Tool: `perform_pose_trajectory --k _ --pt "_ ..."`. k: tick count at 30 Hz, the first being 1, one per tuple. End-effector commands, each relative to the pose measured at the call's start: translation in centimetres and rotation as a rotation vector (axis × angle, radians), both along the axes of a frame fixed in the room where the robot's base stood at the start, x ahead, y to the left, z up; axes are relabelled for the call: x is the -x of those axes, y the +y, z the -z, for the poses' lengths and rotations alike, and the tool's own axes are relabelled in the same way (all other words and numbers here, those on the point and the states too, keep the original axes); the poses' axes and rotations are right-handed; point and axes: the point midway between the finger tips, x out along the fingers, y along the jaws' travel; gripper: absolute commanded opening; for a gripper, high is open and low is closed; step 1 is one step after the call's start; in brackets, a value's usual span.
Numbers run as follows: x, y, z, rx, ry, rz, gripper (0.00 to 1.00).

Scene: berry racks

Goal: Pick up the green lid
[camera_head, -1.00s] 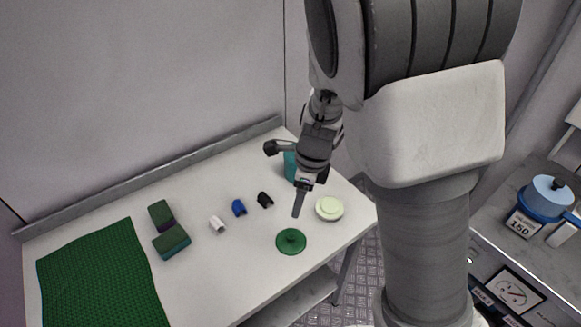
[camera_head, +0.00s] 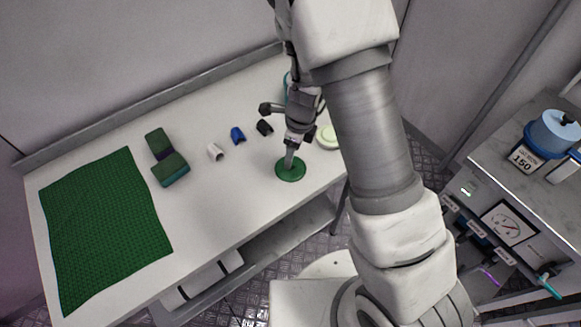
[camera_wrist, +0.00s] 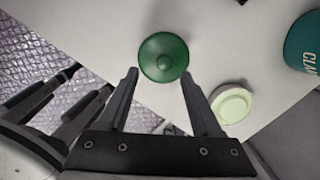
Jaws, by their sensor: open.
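The green lid (camera_head: 290,174) is a round disc with a small knob, lying on the white table near its front right edge. In the wrist view the lid (camera_wrist: 170,50) lies just beyond the two fingertips, roughly centred between them, with its knob showing. My gripper (camera_head: 290,158) is above the lid in the head view, where the fingers overlap the lid's knob. In the wrist view my gripper (camera_wrist: 159,74) is open with nothing between the fingers. I cannot tell the exact height above the lid.
A pale green round piece (camera_wrist: 232,103) lies beside the lid. A teal container (camera_wrist: 304,45) stands farther back. Black (camera_head: 264,127), blue (camera_head: 238,136) and white (camera_head: 215,152) small pieces, a green block (camera_head: 170,168) and a green mat (camera_head: 105,225) lie to the left.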

Motion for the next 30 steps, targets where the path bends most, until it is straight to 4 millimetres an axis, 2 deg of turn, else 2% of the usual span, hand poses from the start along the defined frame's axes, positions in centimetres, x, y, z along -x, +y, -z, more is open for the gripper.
perform_pose_trajectory --k 9,19,20,30 --pt "-0.8 0.2 4.3 0.001 0.004 0.000 0.66" --pt "-0.9 0.4 4.9 0.000 0.001 -0.001 0.66" --pt "-0.9 0.4 4.9 0.000 0.001 -0.001 0.63" --pt "-0.9 0.4 4.9 0.000 0.001 -0.001 0.01"
